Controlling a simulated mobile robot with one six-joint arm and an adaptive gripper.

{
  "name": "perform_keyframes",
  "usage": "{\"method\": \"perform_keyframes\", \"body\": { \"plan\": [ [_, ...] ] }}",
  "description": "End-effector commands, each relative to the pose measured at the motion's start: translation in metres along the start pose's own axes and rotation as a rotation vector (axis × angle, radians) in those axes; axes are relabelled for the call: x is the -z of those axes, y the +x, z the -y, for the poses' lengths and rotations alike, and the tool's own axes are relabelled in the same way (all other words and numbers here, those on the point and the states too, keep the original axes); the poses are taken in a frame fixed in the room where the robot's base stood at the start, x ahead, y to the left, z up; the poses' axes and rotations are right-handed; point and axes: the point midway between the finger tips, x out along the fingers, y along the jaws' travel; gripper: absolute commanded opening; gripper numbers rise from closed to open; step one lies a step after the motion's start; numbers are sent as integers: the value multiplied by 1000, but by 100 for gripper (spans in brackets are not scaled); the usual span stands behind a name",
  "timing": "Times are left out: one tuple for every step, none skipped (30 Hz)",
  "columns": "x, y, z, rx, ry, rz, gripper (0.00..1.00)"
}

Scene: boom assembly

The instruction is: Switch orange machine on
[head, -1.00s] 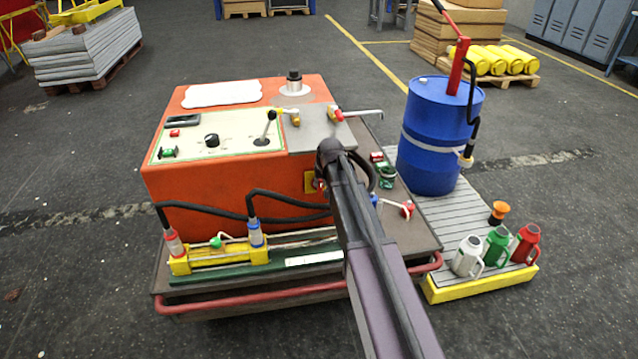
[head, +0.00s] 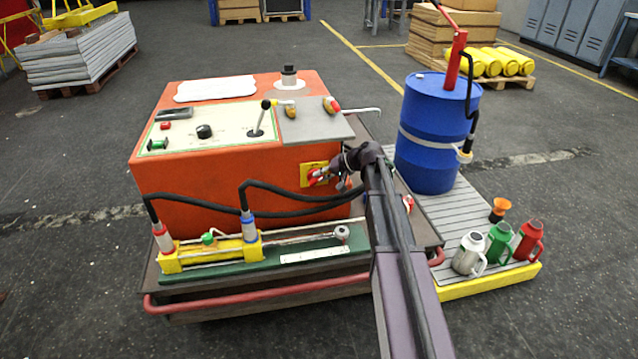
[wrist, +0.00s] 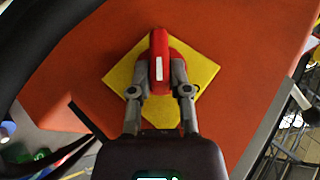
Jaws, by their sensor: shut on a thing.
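The orange machine (head: 240,182) stands on a dark cart. On the lower right of its front face is a yellow plate (head: 307,171) with a red rotary switch handle (wrist: 159,55). In the wrist view the yellow plate (wrist: 204,73) looks tilted like a diamond, and the handle with its white stripe points nearly straight up the picture. My gripper (wrist: 160,78) has a finger on each side of the red handle and is shut on it. In the head view my gripper (head: 328,174) reaches the plate from the right and hides part of the switch.
A control panel (head: 185,130) with a lever and knob tops the machine. Black hoses (head: 300,208) run below the switch to a yellow cylinder (head: 210,252). A blue drum (head: 430,135) and several jugs stand on the platform (head: 485,279) at right.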

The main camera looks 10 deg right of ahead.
Motion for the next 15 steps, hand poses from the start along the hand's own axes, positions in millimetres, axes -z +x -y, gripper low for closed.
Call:
{"method": "perform_keyframes", "body": {
  "plan": [
    [-2,4,-7,32,14,3,0],
    [-3,4,-8,53,22,4,0],
    [-3,4,-9,81,34,4,0],
    [-3,4,-9,102,43,4,0],
    [-3,4,-9,123,52,3,0],
    [-3,5,-10,150,63,4,0],
    [-3,5,-10,170,72,5,0],
    [-3,5,-11,191,80,5,0],
    [-3,5,-11,217,91,5,0],
    [-3,5,-12,236,99,4,0],
    [-3,5,-12,256,107,4,0],
    [-3,5,-13,283,117,4,0],
    [-4,6,-14,302,126,4,0],
    [-4,6,-14,321,134,5,0],
    [-4,6,-14,347,145,5,0]
  ]
}}
